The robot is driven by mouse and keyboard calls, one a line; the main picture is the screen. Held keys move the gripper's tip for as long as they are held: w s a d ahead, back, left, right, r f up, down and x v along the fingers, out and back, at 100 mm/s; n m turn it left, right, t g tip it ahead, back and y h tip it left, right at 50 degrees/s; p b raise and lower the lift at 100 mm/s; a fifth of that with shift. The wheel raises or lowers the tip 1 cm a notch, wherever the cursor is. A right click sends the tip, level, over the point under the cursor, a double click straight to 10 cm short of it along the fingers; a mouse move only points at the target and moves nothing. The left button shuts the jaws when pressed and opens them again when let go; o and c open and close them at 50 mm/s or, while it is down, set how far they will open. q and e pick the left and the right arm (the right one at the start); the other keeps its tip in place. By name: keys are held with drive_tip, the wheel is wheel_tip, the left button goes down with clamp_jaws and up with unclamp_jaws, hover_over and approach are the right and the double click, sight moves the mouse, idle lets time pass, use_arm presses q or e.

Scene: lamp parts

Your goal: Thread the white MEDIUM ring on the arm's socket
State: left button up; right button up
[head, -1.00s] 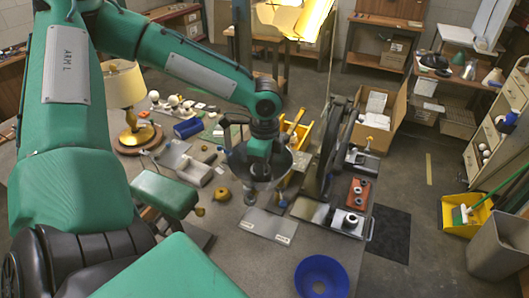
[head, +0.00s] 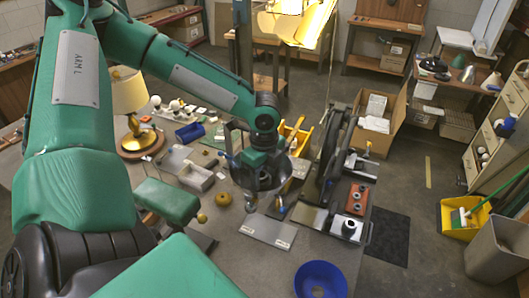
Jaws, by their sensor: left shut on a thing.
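My left gripper (head: 251,203) points down over the middle of the bench, just above and behind a flat grey plate (head: 268,231). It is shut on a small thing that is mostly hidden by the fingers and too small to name. I cannot make out the white medium ring for certain. A red block (head: 357,198) with two dark round fittings stands to the right, with a white-and-black round part (head: 349,228) in front of it. I cannot tell which part is the arm's socket. My right gripper is not in view.
A blue bowl (head: 321,279) sits at the front right. A yellow ring-shaped part (head: 223,198) lies left of the gripper. A dark upright wheel-like frame (head: 329,165) stands close on the right.

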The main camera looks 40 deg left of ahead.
use_arm(q)
drive_tip(key=shift+s+r+m+p, duration=0.1)
drive_tip(key=shift+m+p, duration=0.5)
drive_tip(key=shift+m, duration=1.1)
drive_tip(key=shift+s+m+p, duration=0.1)
drive_tip(key=shift+m+p, duration=0.45)
drive_tip(key=shift+m, duration=0.05)
drive_tip(key=m+p, duration=0.1)
drive_tip(key=m, duration=0.2)
drive_tip(key=shift+s+a+p, duration=0.1)
drive_tip(key=shift+p, duration=0.25)
drive_tip(key=o, duration=1.2)
drive_tip(key=shift+f, duration=0.2)
drive_tip(key=shift+c, duration=0.2)
drive_tip(key=shift+r, duration=0.1)
